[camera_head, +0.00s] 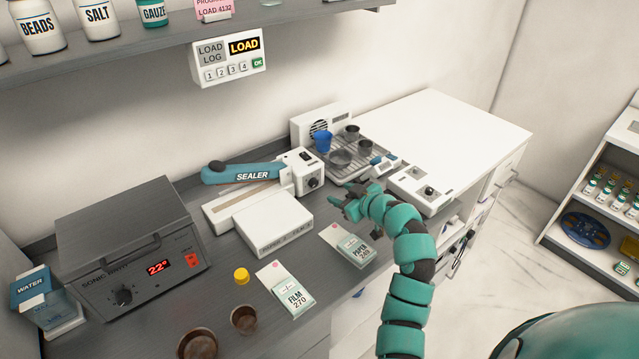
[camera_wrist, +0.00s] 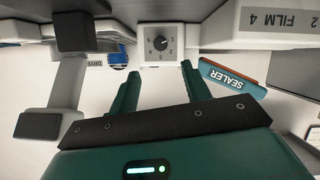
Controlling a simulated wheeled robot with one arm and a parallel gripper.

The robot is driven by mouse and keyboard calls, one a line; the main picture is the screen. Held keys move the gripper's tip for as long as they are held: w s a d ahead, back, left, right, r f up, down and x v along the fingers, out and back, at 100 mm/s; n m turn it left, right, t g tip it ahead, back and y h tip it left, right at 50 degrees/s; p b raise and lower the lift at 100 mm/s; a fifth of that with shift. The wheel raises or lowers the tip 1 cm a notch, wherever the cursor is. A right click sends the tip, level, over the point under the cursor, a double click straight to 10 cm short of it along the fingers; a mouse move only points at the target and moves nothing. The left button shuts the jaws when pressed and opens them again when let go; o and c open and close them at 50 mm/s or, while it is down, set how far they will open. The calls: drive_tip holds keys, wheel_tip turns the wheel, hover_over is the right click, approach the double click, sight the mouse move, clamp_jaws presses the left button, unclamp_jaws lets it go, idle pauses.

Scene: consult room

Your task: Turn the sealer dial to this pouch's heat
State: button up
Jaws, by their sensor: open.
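The sealer (camera_head: 243,173) has a teal handle and a white end box with a dark dial (camera_head: 312,182). In the wrist view the dial (camera_wrist: 160,43) is a dark knob among small numerals, upper middle; its exact setting is too small to tell. My gripper (camera_head: 343,196) is open and empty, just right of the dial box; in the wrist view its fingers (camera_wrist: 157,70) point toward the dial, apart from it. A pouch marked FILM 270 (camera_head: 294,296) lies on the counter front. A pouch marked PAPER (camera_head: 354,250) lies to its right; its number is hard to read.
A white box (camera_head: 272,225) with a settings label lies before the sealer; the wrist view shows "FILM 4" on its edge (camera_wrist: 265,20). A metal tray (camera_head: 370,165) with cups stands behind my gripper. A grey sonic bath (camera_head: 130,250) and yellow cap (camera_head: 241,275) are left.

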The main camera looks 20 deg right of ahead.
drive_tip(key=p, duration=0.3)
approach(316, 185)
drive_tip(key=x, duration=0.5)
drive_tip(key=shift+w+a+r, duration=0.1)
drive_tip(key=shift+w+r, duration=0.05)
drive_tip(key=shift+w+a, duration=0.15)
drive_tip(key=shift+w, duration=0.45)
drive_tip(key=shift+w+a+f+p, duration=0.2)
drive_tip(key=shift+w+f+p, duration=0.15)
drive_tip(key=shift+w+f, duration=0.2)
drive_tip(key=shift+c, duration=0.2)
drive_tip(key=c, duration=1)
